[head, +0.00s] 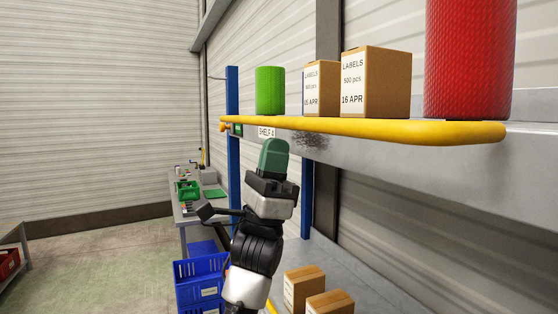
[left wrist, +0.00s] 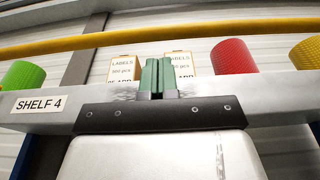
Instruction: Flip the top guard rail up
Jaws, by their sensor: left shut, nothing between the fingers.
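The yellow top guard rail (head: 365,127) runs along the front edge of the top shelf, low in front of the goods in the head view. In the left wrist view the rail (left wrist: 150,36) crosses near the top of the picture. My left gripper (head: 273,150) is shut and empty, its green fingers pointing up just below the rail, near the shelf label. A small gap shows between fingertips and rail in the head view. The closed fingers (left wrist: 155,76) stand in front of the grey shelf edge (left wrist: 265,105) in the left wrist view. My right gripper is not in view.
On the shelf stand a green cylinder (head: 270,90), two label boxes (head: 376,82) and a red cylinder (head: 470,60). A blue post (head: 233,160) stands at the left. Below are a blue crate (head: 198,284) and cardboard boxes (head: 304,287). Open floor lies left.

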